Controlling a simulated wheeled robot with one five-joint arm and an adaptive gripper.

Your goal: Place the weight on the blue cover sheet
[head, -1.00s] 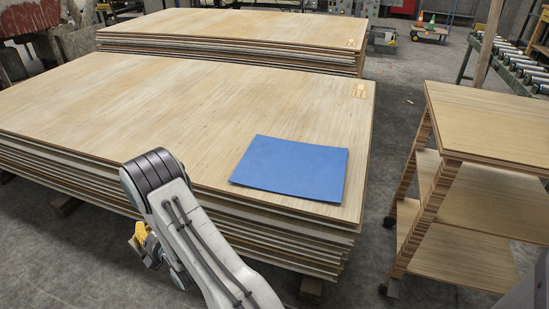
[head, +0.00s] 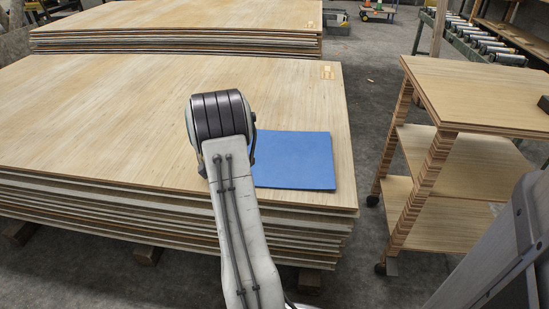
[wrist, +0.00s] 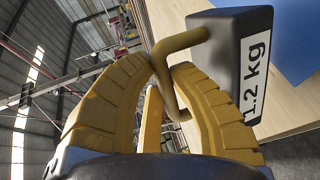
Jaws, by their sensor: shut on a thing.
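The blue cover sheet (head: 295,160) lies flat on the near veneer stack (head: 120,110), close to its front right corner. My arm hides its left edge in the head view. A blue patch of it also shows at the top right of the wrist view (wrist: 292,22). The weight (wrist: 222,38) is a dark block with a white "1.2 kg" label and a bent yellow handle. My gripper (wrist: 165,76) has its ribbed yellow fingers shut on that handle. The weight hangs tilted in the wrist picture. Gripper and weight are hidden behind my arm in the head view.
A wooden shelf cart (head: 480,90) stands to the right across a floor gap, with a dark object (head: 543,103) at its top's right edge. Another veneer stack (head: 180,20) lies behind. A roller conveyor (head: 485,45) is at the back right.

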